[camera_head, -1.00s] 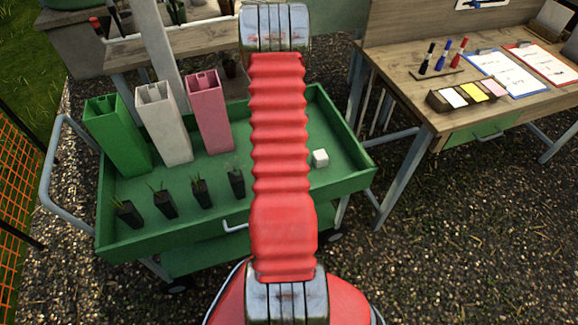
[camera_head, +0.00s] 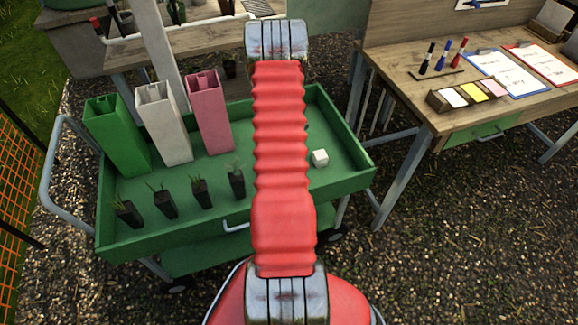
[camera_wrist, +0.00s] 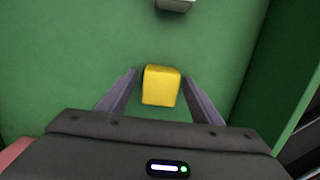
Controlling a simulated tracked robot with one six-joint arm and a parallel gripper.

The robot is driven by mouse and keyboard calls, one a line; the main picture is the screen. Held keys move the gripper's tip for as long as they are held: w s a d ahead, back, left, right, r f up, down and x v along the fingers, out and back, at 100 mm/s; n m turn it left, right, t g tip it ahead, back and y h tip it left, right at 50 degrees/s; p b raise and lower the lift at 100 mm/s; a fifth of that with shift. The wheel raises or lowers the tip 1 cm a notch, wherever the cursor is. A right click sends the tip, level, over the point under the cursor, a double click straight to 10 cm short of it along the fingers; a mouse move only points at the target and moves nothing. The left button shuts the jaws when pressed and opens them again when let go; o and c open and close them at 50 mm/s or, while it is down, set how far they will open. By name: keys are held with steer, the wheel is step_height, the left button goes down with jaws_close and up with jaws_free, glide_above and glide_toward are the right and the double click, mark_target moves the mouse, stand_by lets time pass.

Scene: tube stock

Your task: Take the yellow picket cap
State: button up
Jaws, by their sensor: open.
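The yellow picket cap (camera_wrist: 160,86) is a small yellow block on the green floor of the cart in the wrist view. My gripper (camera_wrist: 160,82) is open, with one finger to the left of the cap and the other to the right. A strip of green shows between each finger and the cap. In the head view my red arm hides both the gripper and the yellow cap.
A white cap (camera_head: 320,158) lies on the green cart (camera_head: 330,182); a pale block (camera_wrist: 176,4) shows at the wrist view's top edge. Green (camera_head: 117,135), white (camera_head: 163,122) and pink (camera_head: 210,112) tubes and several potted seedlings stand left. The cart's wall (camera_wrist: 285,75) rises at right.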

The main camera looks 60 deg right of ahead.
steer(key=shift+c, duration=0.3)
steer(key=c, duration=1.1)
steer(key=shift+o, duration=0.2)
steer(key=shift+r, duration=0.15)
step_height(320, 180, up, 10)
steer(key=shift+f, duration=0.1)
stand_by(0.4)
steer(key=shift+r, duration=0.7)
